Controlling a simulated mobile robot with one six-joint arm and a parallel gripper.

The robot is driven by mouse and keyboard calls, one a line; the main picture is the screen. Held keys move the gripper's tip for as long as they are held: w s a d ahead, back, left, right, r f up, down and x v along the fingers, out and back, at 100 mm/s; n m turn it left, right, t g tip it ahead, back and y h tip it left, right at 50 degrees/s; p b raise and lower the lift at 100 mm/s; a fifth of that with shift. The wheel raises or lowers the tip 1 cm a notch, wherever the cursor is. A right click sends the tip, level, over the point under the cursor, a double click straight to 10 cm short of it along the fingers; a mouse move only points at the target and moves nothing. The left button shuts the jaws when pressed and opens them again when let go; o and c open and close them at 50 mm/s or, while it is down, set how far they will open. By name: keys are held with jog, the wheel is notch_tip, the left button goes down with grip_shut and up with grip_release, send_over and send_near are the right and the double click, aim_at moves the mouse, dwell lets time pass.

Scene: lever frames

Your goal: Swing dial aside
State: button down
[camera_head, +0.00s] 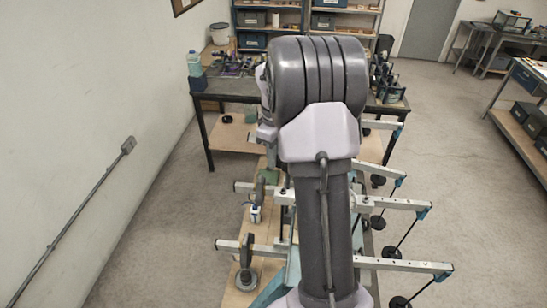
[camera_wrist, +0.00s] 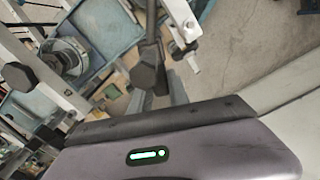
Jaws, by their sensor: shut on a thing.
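Dark, disc-like dials seen nearly edge-on stand on the lever frames in the head view; one dial (camera_head: 247,250) is over a round metal cell (camera_head: 246,278), and another dial (camera_head: 260,190) is farther back. My gripper is hidden behind my own arm in the head view. In the wrist view, dark and grey parts at my gripper (camera_wrist: 158,88) show just beyond its grey-purple housing. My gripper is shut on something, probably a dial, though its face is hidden. A round metal cell (camera_wrist: 62,60) is at the upper left, apart from my gripper.
Pale lever beams (camera_head: 404,264) with black weights (camera_head: 392,252) reach out to the right of the bench. A dark table (camera_head: 225,88) with a bottle (camera_head: 194,64) stands behind. The wall (camera_head: 70,110) is on the left. Floor (camera_head: 455,150) is free on the right.

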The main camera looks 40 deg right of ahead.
jog(key=shift+s+d+m+b, duration=0.25)
jog(key=shift+d+m, duration=0.55)
jog(key=shift+m, duration=1.45)
jog(key=shift+s+d+m+b, duration=0.3)
jog(key=shift+d+m, duration=0.5)
jog(key=shift+m, duration=1.4)
jog(key=shift+s+d+m+b, duration=0.1)
jog(key=shift+d+m+b, duration=0.5)
jog(key=shift+m, duration=1.65)
jog(key=shift+d, duration=0.2)
jog(key=c, duration=1.2)
grip_release()
jog(key=shift+c, duration=0.2)
